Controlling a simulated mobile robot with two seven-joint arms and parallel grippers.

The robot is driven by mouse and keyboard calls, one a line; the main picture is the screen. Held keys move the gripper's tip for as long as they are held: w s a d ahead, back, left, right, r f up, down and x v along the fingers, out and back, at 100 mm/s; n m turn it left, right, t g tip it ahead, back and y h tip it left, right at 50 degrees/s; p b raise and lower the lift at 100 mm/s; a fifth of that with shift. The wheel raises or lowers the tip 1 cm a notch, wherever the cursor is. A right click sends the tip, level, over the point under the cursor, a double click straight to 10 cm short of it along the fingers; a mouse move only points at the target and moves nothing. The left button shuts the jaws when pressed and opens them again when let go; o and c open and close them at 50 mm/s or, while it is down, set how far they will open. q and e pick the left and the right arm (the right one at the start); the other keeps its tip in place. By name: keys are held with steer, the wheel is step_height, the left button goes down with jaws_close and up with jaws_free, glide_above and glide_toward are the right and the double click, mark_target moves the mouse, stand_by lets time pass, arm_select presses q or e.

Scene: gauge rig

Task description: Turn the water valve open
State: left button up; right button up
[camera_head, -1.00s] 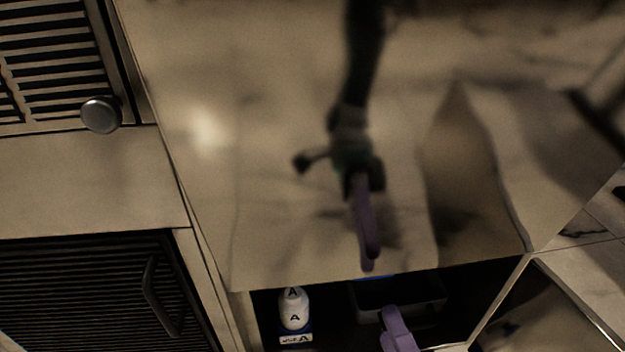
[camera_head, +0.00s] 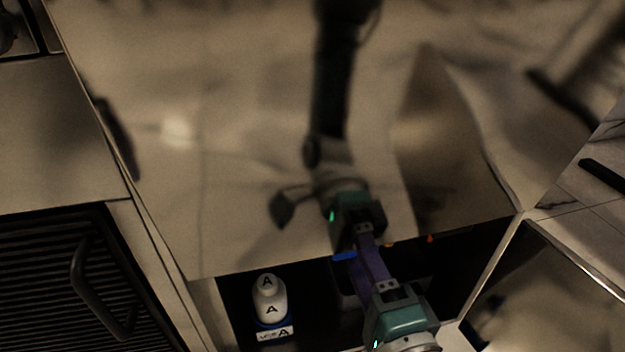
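No water valve can be made out in the head view. One gripper (camera_head: 369,258) with purple fingers comes up from the bottom edge, right of centre, on a teal and grey wrist; I take it as my right. Its fingers reach up to the lower edge of a glossy marbled panel (camera_head: 240,190), in front of a dark opening (camera_head: 240,310). The fingers overlap, so their gap does not show, and I cannot tell whether they touch anything. The blurred dark arm above is its reflection in the panel. My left gripper is not in view.
A white bottle (camera_head: 268,286) marked A stands in the opening, left of the gripper, by a blue and white label (camera_head: 274,330). A slatted dark door (camera_head: 40,290) with a curved handle (camera_head: 90,290) is at the lower left. A framed glossy surface (camera_head: 550,290) lies at the lower right.

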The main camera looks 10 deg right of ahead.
steer(key=shift+w, duration=0.1)
steer(key=c, duration=0.3)
jaws_close()
